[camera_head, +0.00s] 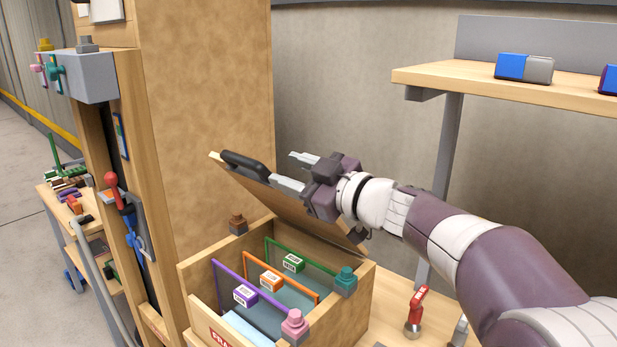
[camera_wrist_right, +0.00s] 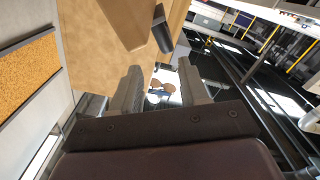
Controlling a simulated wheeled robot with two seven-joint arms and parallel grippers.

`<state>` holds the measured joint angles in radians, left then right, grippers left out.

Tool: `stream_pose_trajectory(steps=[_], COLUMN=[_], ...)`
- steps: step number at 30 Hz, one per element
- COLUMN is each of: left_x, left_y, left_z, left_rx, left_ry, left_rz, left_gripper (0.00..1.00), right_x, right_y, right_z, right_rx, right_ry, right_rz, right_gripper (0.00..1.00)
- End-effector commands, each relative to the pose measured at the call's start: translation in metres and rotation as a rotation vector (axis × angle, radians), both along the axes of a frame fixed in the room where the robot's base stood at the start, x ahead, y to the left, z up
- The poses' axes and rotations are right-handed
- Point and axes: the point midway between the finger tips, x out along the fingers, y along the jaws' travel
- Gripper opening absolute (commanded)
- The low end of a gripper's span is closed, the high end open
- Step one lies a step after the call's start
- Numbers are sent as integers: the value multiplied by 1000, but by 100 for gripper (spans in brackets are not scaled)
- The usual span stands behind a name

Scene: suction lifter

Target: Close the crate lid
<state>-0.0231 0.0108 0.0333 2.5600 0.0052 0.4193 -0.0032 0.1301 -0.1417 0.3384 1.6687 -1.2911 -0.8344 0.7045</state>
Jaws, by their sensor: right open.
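The wooden crate (camera_head: 358,300) stands open at the lower middle of the head view. Its lid (camera_head: 285,213) is raised and tilted up at the back of the crate. A black handle (camera_head: 245,165) is on the lid's upper edge; it also shows in the wrist view (camera_wrist_right: 162,32). My right gripper (camera_head: 282,167) is open and empty beside the lid's upper edge, just right of the handle. In the wrist view the handle is ahead of the open fingers (camera_wrist_right: 160,80), with a gap to the fingertips. The left gripper is not in view.
Purple, orange and green framed dividers (camera_head: 268,277) stand inside the crate. Small coloured knobbed pieces sit at its corners, such as a pink one (camera_head: 295,325). A wooden post (camera_head: 215,100) rises behind left. A shelf (camera_head: 510,85) is at upper right; a red-topped item (camera_head: 417,305) stands right of the crate.

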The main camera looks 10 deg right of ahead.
Motion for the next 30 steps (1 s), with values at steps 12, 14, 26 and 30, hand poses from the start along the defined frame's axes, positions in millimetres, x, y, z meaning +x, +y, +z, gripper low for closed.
stream_pose_trajectory(steps=[12, 14, 26, 30], left_x=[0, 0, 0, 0], left_y=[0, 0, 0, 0], left_z=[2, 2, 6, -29], left_rx=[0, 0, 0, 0], left_ry=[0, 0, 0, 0], left_rz=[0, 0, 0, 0], left_gripper=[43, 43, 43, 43], right_x=[-25, -25, -25, -18], right_y=[-19, -19, -19, -6], right_z=[0, 0, 0, -18], right_rx=[0, 0, 1, -17], right_ry=[0, 0, 0, -14], right_rz=[0, 1, 0, 4], right_gripper=[44, 44, 44, 44])
